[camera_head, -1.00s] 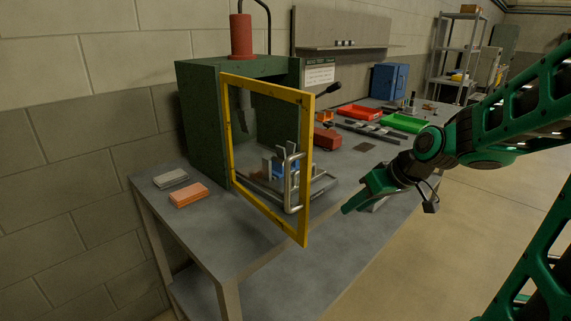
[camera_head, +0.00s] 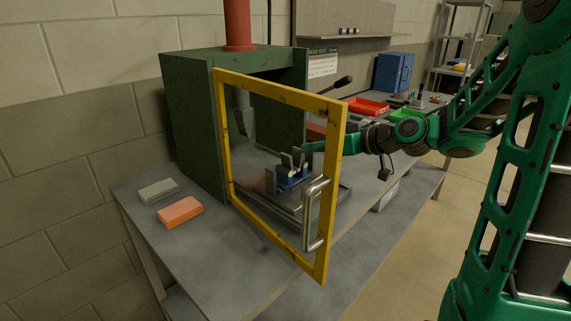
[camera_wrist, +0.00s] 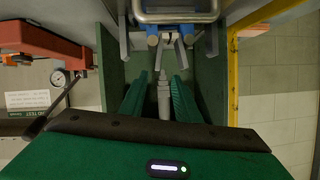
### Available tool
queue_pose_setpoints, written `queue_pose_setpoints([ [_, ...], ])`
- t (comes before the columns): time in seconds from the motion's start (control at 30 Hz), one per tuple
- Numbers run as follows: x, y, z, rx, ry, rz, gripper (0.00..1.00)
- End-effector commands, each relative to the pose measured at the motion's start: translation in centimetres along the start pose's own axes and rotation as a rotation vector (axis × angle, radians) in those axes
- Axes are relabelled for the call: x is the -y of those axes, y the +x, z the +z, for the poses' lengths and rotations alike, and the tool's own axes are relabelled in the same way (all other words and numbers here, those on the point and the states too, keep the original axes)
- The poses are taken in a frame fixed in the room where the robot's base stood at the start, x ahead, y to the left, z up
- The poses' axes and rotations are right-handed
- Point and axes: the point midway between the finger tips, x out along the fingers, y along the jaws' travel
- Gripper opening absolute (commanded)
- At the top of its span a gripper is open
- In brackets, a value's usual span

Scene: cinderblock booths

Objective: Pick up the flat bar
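My gripper (camera_head: 304,148) reaches in from the right, behind the yellow door frame, near the fixture in the green press. In the wrist view its two green fingers (camera_wrist: 159,77) stand apart with nothing between them; the press's grey ram (camera_wrist: 164,95) shows beyond. The blue fixture (camera_head: 294,179) sits on the press bed. Two grey upright strips (camera_head: 288,161) rise from it; they may be the legs of a bent bar, also at the top of the wrist view (camera_wrist: 154,50). I cannot tell for sure which piece is the flat bar.
The yellow door frame (camera_head: 222,135) stands open with a metal handle (camera_head: 312,215). The green press housing (camera_head: 188,130) encloses the back and left. An orange block (camera_head: 180,211) and a grey block (camera_head: 158,191) lie at the left. Red (camera_head: 368,106) and green (camera_head: 410,115) trays stand behind.

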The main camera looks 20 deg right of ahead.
Motion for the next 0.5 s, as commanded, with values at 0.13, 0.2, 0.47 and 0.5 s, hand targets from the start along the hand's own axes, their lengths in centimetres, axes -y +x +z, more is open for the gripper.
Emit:
queue_pose_setpoints([
  [0.13,0.0,0.8,-0.1,-0.002,0.0,-0.002,0.3],
  [0.2,0.0,1.8,0.1,0.0,0.001,-0.004,0.3],
  [0.47,0.0,5.2,0.1,-0.001,0.0,-0.002,0.3],
  [0.5,0.0,5.4,0.1,-0.002,0.0,-0.002,0.3],
])
